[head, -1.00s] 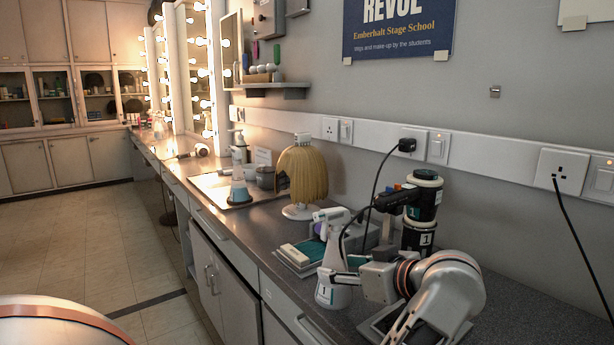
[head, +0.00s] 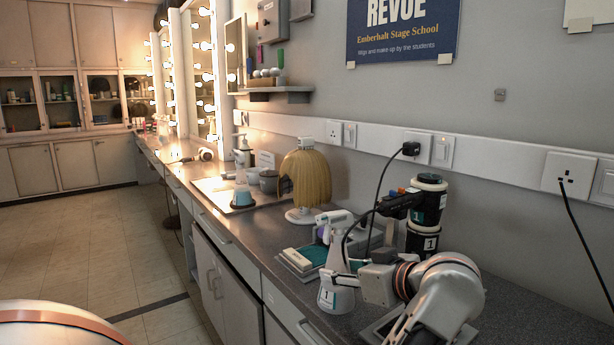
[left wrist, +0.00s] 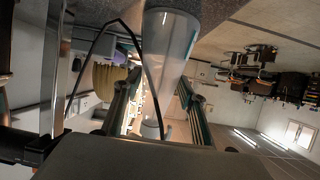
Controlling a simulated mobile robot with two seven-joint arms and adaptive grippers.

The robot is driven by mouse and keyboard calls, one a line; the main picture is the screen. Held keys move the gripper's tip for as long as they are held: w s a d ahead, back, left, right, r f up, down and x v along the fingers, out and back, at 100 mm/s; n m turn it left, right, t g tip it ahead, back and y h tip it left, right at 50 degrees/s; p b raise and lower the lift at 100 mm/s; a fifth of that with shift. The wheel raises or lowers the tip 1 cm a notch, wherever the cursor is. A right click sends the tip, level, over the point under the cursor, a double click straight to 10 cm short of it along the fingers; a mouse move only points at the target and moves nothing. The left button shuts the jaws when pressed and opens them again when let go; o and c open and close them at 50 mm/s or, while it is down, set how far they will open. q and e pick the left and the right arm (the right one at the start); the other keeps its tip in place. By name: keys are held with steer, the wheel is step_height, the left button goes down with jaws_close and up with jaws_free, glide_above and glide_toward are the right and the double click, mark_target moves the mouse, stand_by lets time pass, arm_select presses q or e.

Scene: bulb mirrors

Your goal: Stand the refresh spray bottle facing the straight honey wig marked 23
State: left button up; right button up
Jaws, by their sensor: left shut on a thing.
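The spray bottle (head: 333,292), pale with a white trigger head and a label reading 1, is upright near the counter's front edge. I cannot tell whether its base touches the counter. My left gripper (head: 346,279) is shut on its body from the right. The left wrist view shows the bottle (left wrist: 170,45) between the fingers. The straight honey wig (head: 304,180) is on a white stand behind it, farther along the counter; its number cannot be read. The wig also shows in the left wrist view (left wrist: 105,78). My right gripper is not in view.
A black hair dryer (head: 400,202) and black cylinders marked 1 (head: 423,238) stand right of the bottle, with a hanging cable. A tray with a green item (head: 313,257) is just behind it.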

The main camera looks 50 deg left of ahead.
mark_target(343, 246)
arm_select(q)
steer(key=shift+r, duration=2.95)
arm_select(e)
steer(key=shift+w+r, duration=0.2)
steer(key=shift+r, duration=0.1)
